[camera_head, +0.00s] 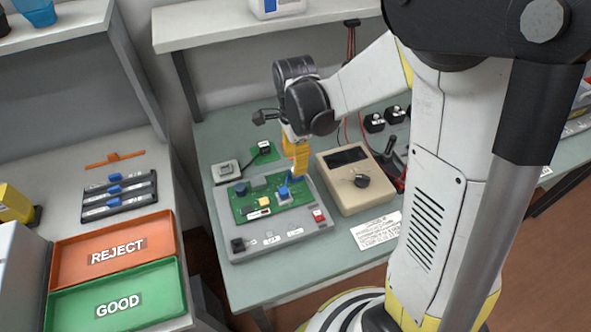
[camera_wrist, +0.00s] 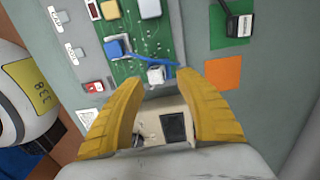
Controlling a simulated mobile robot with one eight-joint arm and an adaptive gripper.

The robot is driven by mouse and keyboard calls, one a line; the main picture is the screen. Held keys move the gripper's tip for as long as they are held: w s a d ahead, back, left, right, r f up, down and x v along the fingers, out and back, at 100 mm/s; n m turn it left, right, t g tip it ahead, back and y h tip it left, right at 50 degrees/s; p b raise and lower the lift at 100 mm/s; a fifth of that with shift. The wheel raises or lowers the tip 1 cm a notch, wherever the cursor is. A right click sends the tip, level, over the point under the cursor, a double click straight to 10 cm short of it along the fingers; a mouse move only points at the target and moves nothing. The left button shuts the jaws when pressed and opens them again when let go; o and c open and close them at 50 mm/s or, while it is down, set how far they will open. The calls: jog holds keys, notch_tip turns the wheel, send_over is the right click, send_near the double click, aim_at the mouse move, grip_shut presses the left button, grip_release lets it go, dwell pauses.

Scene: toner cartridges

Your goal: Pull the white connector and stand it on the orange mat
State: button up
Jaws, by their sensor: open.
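The white connector (camera_wrist: 157,76) sits at the edge of the green circuit board (camera_wrist: 140,38), with a blue cable (camera_wrist: 150,58) beside it. In the wrist view it appears between the tips of my open gripper (camera_wrist: 160,79); I cannot tell whether the fingers touch it. In the head view my gripper (camera_head: 297,176) is over the board's back right corner and hides the connector. The orange mat (camera_wrist: 223,73) lies flat and bare on the bench, to the right of the connector in the wrist view. I cannot make it out in the head view.
A beige meter (camera_head: 357,178) stands close to the right of the grey fixture (camera_head: 281,242). A green mat (camera_wrist: 229,27) with a black plug lies behind the fixture. REJECT (camera_head: 150,240) and GOOD (camera_head: 160,283) trays are on the left table. A shelf (camera_head: 225,28) overhangs the bench's back.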

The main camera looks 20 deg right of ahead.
jog(key=shift+r+p, duration=1.95)
jog(key=shift+r, duration=0.95)
